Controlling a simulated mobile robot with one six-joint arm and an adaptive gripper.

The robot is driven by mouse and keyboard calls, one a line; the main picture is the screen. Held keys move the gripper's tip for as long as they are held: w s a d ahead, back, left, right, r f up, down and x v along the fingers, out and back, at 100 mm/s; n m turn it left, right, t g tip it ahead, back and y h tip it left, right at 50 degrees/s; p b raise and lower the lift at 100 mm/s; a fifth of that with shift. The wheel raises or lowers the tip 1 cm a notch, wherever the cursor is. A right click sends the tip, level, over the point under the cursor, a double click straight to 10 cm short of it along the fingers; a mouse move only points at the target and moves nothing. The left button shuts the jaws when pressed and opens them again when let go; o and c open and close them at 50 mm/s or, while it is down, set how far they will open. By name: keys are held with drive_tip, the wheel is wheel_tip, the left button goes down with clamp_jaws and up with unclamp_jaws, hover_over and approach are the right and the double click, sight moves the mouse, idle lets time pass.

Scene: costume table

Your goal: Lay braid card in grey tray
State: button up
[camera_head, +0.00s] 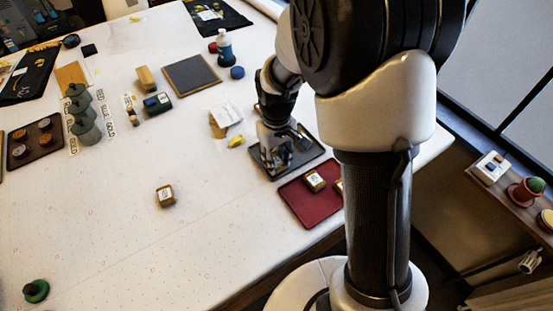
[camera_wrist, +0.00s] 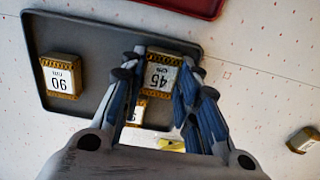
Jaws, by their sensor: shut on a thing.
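My gripper (camera_wrist: 163,70) is shut on a braid card marked 45 (camera_wrist: 160,75), a gold-braid block with a white label. The card is over the right part of the dark grey tray (camera_wrist: 90,38); whether it touches the tray is unclear. A card marked 90 (camera_wrist: 60,82) lies in the tray's left part. Another card (camera_wrist: 135,113) is partly hidden behind the held card and a finger. In the head view my gripper (camera_head: 275,150) is low over the grey tray (camera_head: 304,157), hiding much of it.
A dark red tray (camera_head: 298,205) beside the grey one holds a card (camera_head: 315,182), with another partly hidden by my arm. A lone card (camera_head: 165,196) sits on the white table. A yellow item (camera_head: 236,141) lies left of the grey tray. The front table area is mostly clear.

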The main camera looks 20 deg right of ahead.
sight(277, 162)
drive_tip(key=shift+f, duration=0.1)
drive_tip(key=o, duration=0.6)
drive_tip(key=s+r+m+t+p, duration=0.1)
drive_tip(key=s+r+p, duration=0.1)
drive_tip(key=r, duration=0.7)
drive_tip(key=s+r+p, duration=0.2)
drive_tip(key=s+r, duration=0.1)
drive_tip(key=r, duration=0.7)
drive_tip(key=s+r+m+t, duration=0.1)
drive_tip(key=s+r, duration=0.1)
drive_tip(key=s, duration=0.6)
drive_tip(key=s+d+r+m+t, duration=0.1)
drive_tip(key=s+r+t, duration=0.1)
drive_tip(key=s, duration=0.6)
drive_tip(key=shift+d+r+m+t, duration=0.25)
drive_tip(key=shift+r+m+t, duration=0.05)
drive_tip(key=shift+r, duration=0.25)
